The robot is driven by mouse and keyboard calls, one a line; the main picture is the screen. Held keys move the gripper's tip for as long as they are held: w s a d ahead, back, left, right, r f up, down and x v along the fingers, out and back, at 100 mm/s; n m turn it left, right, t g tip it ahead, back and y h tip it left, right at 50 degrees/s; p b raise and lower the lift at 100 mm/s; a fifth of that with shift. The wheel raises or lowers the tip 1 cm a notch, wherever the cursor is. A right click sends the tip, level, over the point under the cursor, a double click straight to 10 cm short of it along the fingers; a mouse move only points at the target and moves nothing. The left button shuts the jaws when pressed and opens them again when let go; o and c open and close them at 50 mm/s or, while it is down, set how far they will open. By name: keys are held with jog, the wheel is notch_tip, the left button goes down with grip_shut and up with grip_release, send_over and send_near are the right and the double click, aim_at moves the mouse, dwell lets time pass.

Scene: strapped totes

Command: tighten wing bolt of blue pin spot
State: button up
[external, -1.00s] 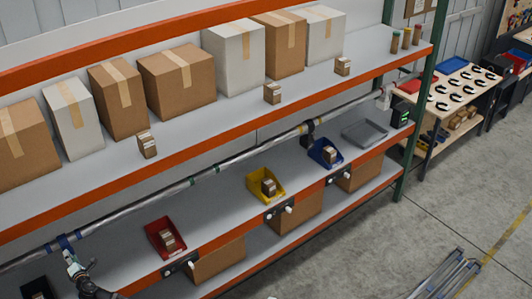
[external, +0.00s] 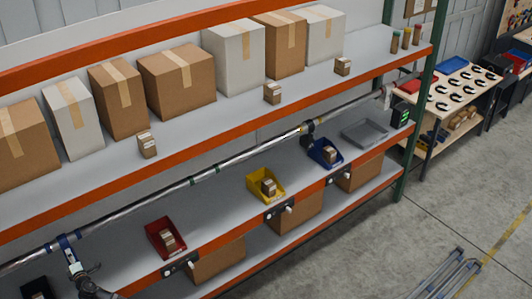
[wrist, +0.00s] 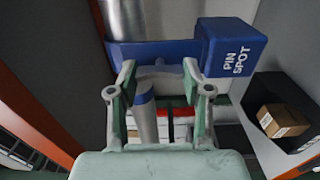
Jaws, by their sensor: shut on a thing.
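The blue pin spot (wrist: 235,45), lettered "PIN SPOT", sits at the silver rail in the wrist view, with a blue clamp strip to its left. In the external view its blue clamp (external: 66,242) is on the rail at the lower left. My gripper (wrist: 157,80) is just below the clamp, with one finger on each side. It is shut on the wing bolt, which is mostly hidden between the fingertips. A silver cylinder with a blue band (wrist: 144,112) shows between the fingers. My gripper also shows in the external view (external: 75,268), small and below the clamp.
The silver rail (external: 235,160) runs along the shelf bay. Red (external: 153,233), yellow (external: 254,192) and blue (external: 316,151) totes stand on the shelf below. A dark tote (wrist: 289,95) holding a brown box is at the right in the wrist view.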

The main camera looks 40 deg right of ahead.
jog(key=o, duration=1.2)
jog(key=s, duration=1.2)
jog(key=shift+a, duration=0.25)
